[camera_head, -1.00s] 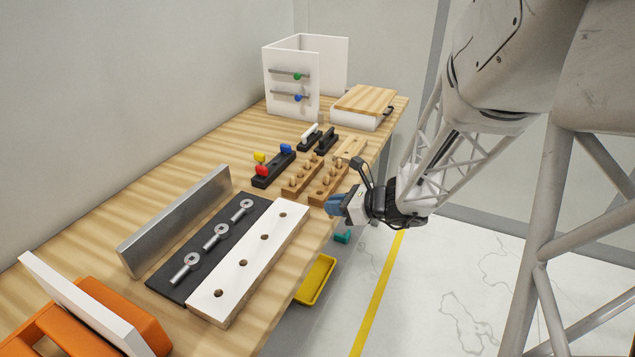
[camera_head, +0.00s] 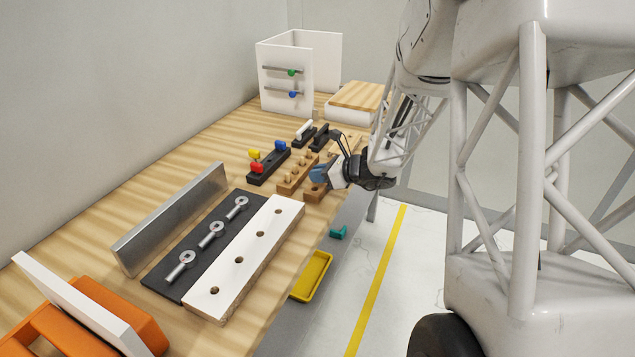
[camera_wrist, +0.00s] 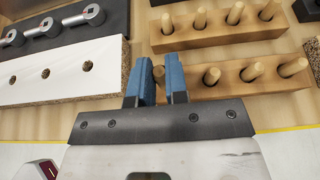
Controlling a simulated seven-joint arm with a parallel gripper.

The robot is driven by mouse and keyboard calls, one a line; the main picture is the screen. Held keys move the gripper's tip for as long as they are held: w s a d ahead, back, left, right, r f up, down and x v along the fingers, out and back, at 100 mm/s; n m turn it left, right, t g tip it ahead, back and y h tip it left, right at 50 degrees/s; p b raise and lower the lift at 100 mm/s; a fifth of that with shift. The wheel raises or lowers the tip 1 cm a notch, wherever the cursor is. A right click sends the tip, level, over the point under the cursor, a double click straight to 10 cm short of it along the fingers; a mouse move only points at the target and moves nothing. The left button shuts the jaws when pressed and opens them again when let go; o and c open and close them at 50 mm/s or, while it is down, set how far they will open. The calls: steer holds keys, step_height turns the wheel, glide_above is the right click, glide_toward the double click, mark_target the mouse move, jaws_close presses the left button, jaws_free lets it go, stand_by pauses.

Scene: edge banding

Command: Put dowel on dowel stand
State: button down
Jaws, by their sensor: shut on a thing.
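My gripper (camera_head: 318,175) is at the near end of the closer wooden dowel stand (camera_head: 316,195). In the wrist view, my blue fingers (camera_wrist: 160,80) are shut on a dowel (camera_wrist: 158,74) at that stand's left end. Whether this dowel sits in a hole is hidden. The closer stand (camera_wrist: 232,88) shows three other dowels standing to the right of my fingers. A second wooden stand (camera_wrist: 220,38) lies behind it with several upright dowels; it also shows in the head view (camera_head: 288,186).
A white board with holes (camera_head: 248,258) lies left of the stands in the wrist view. Beside it is a black board with metal fittings (camera_head: 205,245). A black rack with coloured pegs (camera_head: 268,168) stands behind the stands. A yellow tray (camera_head: 311,277) is below the table edge.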

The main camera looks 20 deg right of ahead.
mark_target(311, 189)
steer(key=shift+w, duration=0.6)
steer(key=shift+f, duration=0.2)
steer(key=shift+f, duration=1.65)
steer(key=shift+s+f, duration=0.1)
steer(key=shift+f, duration=0.3)
steer(key=shift+s+f, duration=0.1)
steer(key=shift+f, duration=0.35)
steer(key=c, duration=1.3)
jaws_free()
steer(key=shift+f, duration=0.15)
steer(key=shift+o, duration=0.3)
steer(key=shift+r, duration=0.55)
steer(key=shift+o, duration=0.6)
steer(key=r+v, duration=0.1)
steer(key=v, duration=1.1)
